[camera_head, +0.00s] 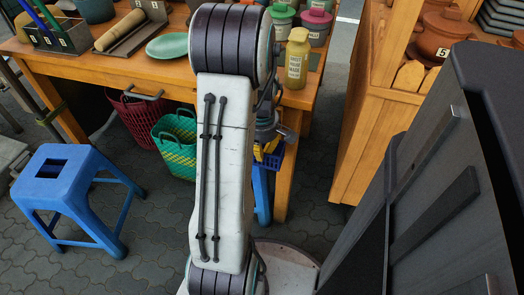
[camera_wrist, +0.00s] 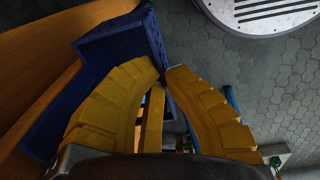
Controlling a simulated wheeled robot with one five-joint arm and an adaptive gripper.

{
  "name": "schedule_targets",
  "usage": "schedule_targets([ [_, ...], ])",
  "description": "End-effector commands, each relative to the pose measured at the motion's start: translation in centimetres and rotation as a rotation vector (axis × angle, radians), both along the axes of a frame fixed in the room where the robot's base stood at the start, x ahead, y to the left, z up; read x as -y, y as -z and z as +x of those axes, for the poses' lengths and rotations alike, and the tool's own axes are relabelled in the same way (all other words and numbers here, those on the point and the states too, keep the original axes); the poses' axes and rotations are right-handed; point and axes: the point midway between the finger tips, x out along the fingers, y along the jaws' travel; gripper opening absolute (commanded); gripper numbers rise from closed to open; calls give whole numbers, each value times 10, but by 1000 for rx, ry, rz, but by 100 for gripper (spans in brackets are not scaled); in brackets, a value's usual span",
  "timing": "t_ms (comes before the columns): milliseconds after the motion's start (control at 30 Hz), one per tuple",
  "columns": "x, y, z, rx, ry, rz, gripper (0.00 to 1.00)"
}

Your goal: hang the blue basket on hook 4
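The blue basket (camera_wrist: 115,42) fills the upper left of the wrist view, seen close up and tilted. My gripper (camera_wrist: 164,72) has two yellow ridged fingers that come close together at the tips, with a thin blue wall of the basket between them. In the head view, a small part of the blue basket (camera_head: 277,161) and the yellow fingers of my gripper (camera_head: 266,151) show just right of my arm, by the table's front. My arm hides much of that area. Hook 4 cannot be made out in either view.
A red basket (camera_head: 136,121) and a green basket (camera_head: 172,158) are at the front of the wooden table (camera_head: 168,78). A blue stool (camera_head: 68,180) stands at left. A yellow bottle (camera_head: 298,60) and lidded jars stand on the table. Wooden shelving (camera_head: 362,120) is at right.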

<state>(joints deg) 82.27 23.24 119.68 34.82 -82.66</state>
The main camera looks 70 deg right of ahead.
Motion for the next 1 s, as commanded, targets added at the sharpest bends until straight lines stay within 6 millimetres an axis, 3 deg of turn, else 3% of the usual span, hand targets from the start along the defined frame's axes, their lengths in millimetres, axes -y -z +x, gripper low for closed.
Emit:
schedule_targets([
  [400,0,0,0,0,0,-1,0],
  [433,0,0,0,0,0,-1,7],
  [733,0,0,0,0,0,-1,34],
  [1000,0,-1,0,0,0,0,34],
])
